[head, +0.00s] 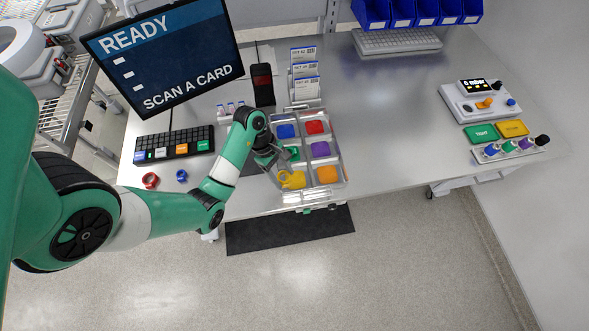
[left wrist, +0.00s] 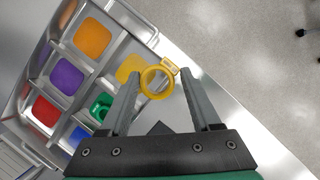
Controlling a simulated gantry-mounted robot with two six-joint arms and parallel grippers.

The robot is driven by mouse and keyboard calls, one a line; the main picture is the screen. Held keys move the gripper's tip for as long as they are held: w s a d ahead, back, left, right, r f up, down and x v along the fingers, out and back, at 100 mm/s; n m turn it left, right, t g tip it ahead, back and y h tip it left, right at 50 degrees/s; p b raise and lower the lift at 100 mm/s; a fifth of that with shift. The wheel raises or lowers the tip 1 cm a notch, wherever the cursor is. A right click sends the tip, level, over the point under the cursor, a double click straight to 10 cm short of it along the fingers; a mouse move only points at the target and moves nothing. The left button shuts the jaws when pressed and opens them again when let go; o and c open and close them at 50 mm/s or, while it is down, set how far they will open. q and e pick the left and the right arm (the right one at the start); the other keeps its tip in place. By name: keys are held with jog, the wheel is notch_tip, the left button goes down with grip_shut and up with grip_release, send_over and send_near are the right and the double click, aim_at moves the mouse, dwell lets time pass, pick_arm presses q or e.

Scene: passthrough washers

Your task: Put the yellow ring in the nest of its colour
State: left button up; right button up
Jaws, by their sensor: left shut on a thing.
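The yellow ring (left wrist: 157,83), with a small tag on its rim, is between the fingertips of my left gripper (left wrist: 160,82), which is shut on it. In the head view my left gripper (head: 283,164) points down at the front left of the tray (head: 334,151). The yellow nest (left wrist: 130,68) is partly hidden behind the ring and a finger in the left wrist view. In the head view the yellow ring (head: 299,180) overlaps the yellow nest (head: 285,181). I cannot tell the height of the ring above it. My right gripper is not in view.
The tray also has blue (head: 286,131), red (head: 314,127), purple (head: 320,149), orange (head: 327,174) and green (head: 293,154) nests. A red ring (head: 150,180) and a blue ring (head: 182,175) lie left, near the keyboard (head: 174,146). The table's middle right is clear.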

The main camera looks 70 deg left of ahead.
aim_at(297, 182)
pick_arm(q)
jog(key=w+f+b, duration=0.1)
jog(key=w+a+f+b, duration=0.1)
jog(key=f+b, duration=0.1)
jog(key=w+a+f+b, duration=0.1)
jog(key=f+b, duration=0.1)
jog(key=shift+w+a+f, duration=0.1)
jog(key=shift+w+f, duration=0.1)
jog(key=shift+w, duration=0.05)
jog(key=shift+w+a, duration=0.15)
jog(key=shift+w, duration=0.1)
jog(key=shift+w+a+f, duration=0.1)
jog(key=shift+w+f, duration=0.05)
jog(key=shift+w, duration=0.05)
jog(key=shift+w+a+f+b, duration=0.1)
jog(key=shift+f+b, duration=0.2)
jog(key=shift+f, duration=1.45)
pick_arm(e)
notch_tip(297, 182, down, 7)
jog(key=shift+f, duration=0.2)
pick_arm(q)
jog(key=shift+f, duration=0.15)
jog(key=o, duration=1.5)
jog(key=shift+c, duration=0.2)
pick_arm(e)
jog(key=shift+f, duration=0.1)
